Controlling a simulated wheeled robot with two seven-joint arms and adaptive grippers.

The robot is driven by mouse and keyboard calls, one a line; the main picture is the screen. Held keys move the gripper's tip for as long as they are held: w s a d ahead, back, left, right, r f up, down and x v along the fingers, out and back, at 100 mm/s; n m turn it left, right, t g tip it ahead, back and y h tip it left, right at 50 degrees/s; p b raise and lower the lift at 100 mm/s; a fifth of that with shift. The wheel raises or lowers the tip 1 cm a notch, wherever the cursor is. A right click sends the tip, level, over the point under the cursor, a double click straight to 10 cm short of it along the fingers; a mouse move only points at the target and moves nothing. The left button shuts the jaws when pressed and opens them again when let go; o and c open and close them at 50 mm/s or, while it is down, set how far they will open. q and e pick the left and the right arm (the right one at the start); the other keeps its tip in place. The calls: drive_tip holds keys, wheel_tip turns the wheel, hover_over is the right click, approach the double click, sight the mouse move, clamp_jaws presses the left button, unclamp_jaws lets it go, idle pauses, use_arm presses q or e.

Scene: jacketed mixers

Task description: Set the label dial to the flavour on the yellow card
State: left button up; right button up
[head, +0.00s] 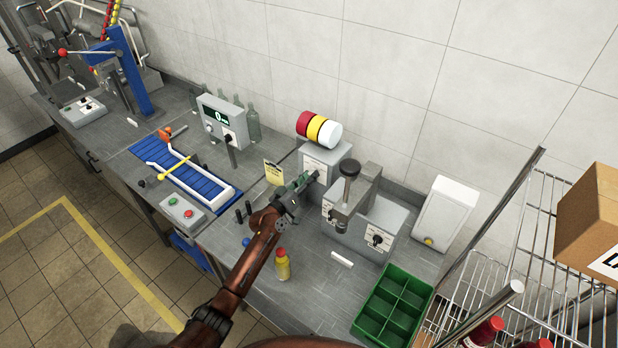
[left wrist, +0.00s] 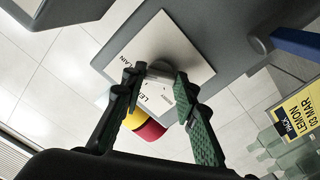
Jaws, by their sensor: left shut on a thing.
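The label dial sits on the front of a grey label box (head: 327,158) topped by red, yellow and white rolls (head: 320,129). Its white plate (left wrist: 185,48) fills the middle of the left wrist view, with partly hidden lettering, "LE" and "AIN". Which word the knob points to cannot be told. My right gripper is not in view.
A yellow bottle with a red cap (head: 283,264) stands below my left arm. A grey machine with a black-topped press (head: 350,190) is close right of the label box. A green crate (head: 393,308) is at the bench's front right. Glass bottles (head: 253,122) stand behind the card.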

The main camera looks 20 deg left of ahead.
use_arm(q)
drive_tip(key=shift+n, duration=0.3)
drive_tip(key=n+p, duration=0.1)
drive_tip(key=n, duration=1)
drive_tip(key=shift+p, duration=0.3)
drive_tip(key=o, duration=1.2)
drive_tip(key=shift+c, duration=0.2)
drive_tip(key=v, duration=1.2)
